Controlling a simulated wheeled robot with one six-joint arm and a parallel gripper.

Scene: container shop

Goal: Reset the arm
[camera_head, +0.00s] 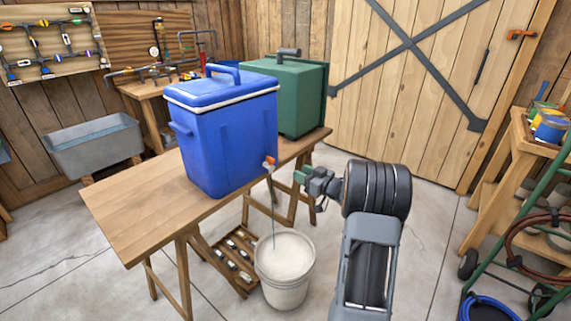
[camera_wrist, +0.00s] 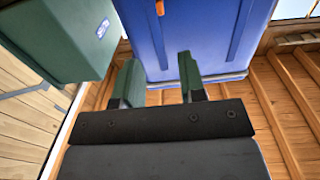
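My arm reaches in from the lower right in the head view. My gripper (camera_head: 300,177) is just right of the orange tap (camera_head: 269,162) on the blue cooler (camera_head: 222,140), with a small gap between them. In the wrist view, the two green fingers of my gripper (camera_wrist: 158,64) stand apart with nothing between them. The tap (camera_wrist: 160,8) shows beyond them at the top edge, on the cooler (camera_wrist: 215,35). A thin line, seemingly a stream of liquid, falls from the tap to the white bucket (camera_head: 285,290) on the floor.
The cooler and a green box (camera_head: 290,95) stand on a wooden table (camera_head: 130,210). A grey tub (camera_head: 95,148) is at the left; a hose cart (camera_head: 525,240) and shelf stand right.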

